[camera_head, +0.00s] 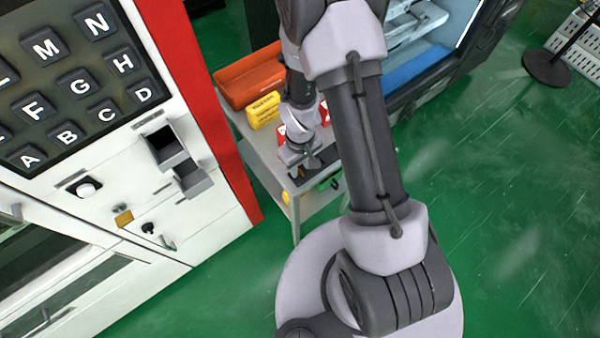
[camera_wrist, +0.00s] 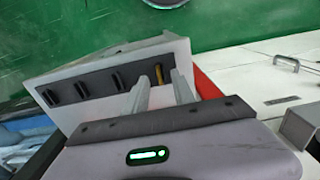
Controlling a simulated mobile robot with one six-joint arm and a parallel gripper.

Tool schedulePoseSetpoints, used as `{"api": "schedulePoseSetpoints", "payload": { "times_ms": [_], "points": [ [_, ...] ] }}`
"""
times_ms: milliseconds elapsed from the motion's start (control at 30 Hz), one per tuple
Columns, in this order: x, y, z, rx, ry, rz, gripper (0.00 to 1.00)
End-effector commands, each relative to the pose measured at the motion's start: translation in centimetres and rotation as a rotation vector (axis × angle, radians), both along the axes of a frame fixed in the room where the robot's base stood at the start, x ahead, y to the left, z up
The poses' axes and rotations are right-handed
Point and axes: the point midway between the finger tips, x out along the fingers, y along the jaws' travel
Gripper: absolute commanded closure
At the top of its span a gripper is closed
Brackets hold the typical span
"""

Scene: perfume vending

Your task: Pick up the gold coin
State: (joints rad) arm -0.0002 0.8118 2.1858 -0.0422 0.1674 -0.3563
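The gold coin (camera_wrist: 159,73) shows in the wrist view as a small gold-and-dark upright shape at the right end of a black slotted strip (camera_wrist: 100,80) on a light grey cart top. My gripper (camera_wrist: 162,80) has its two pale fingers apart, one on each side of the coin in the picture. I cannot tell whether either finger touches it. In the head view my gripper (camera_head: 302,168) is low over the near end of the grey cart (camera_head: 262,160). The coin cannot be made out there.
Several dark upright pieces (camera_wrist: 81,90) stand along the strip. The cart also holds an orange bin (camera_head: 248,78), a yellow box (camera_head: 264,110) and red items. A white vending machine (camera_head: 215,215) with letter keys stands left. Green floor (camera_head: 480,220) is open to the right.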

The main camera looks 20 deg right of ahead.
Motion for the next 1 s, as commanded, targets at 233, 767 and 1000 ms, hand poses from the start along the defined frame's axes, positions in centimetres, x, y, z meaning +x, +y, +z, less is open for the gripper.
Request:
{"api": "schedulePoseSetpoints", "payload": {
  "times_ms": [233,767,1000],
  "points": [
    [0.1,0.0,-0.9,0.0,-0.002,0.0,0.69],
    [0.0,0.0,-0.9,0.0,-0.001,-0.001,1.0],
    [0.4,0.2,0.3,0.0,-0.001,-0.002,1.0]
  ]
}}
